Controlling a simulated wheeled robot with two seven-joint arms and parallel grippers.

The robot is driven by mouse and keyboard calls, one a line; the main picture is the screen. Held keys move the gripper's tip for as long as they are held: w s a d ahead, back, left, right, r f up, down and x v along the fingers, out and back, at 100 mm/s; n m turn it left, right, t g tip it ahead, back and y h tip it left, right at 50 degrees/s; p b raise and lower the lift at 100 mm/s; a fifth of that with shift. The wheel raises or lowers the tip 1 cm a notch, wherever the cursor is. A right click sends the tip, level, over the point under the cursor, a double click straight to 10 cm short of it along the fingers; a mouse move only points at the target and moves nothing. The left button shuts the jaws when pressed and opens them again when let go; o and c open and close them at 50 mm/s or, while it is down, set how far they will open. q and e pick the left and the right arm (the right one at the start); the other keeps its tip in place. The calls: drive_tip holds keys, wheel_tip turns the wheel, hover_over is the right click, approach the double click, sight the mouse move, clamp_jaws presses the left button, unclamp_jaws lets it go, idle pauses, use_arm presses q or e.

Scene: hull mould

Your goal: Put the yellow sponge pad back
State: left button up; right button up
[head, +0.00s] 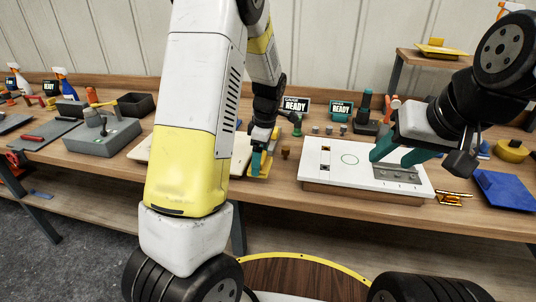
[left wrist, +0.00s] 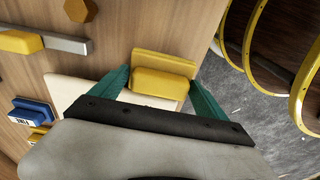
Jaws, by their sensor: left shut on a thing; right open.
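The yellow sponge pad (left wrist: 164,62) is a flat plate with a raised yellow block on top. It sits between the two teal fingers of my left gripper (left wrist: 158,92) in the left wrist view. In the head view my left gripper (head: 258,160) points down at the middle of the bench, with the pad (head: 265,166) partly hidden behind its fingers. I cannot tell whether the pad touches the bench top. My right gripper (head: 398,156) is open and empty, with teal fingers above the white panel (head: 330,172).
A cream board (left wrist: 67,90) lies close beside the pad. Another yellow item (head: 437,49) rests on the raised shelf at the back right. A blue pad (head: 507,190) and a yellow round item (head: 511,150) are at the right. Small knobs and dark signs stand behind the white panel.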

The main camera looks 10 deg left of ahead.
use_arm(q)
drive_tip(key=shift+w+a, duration=0.25)
drive_tip(key=shift+w, duration=0.3)
drive_tip(key=shift+w+f, duration=0.1)
drive_tip(key=shift+f, duration=1.7)
drive_tip(key=shift+f, duration=0.1)
drive_tip(key=o, duration=1.3)
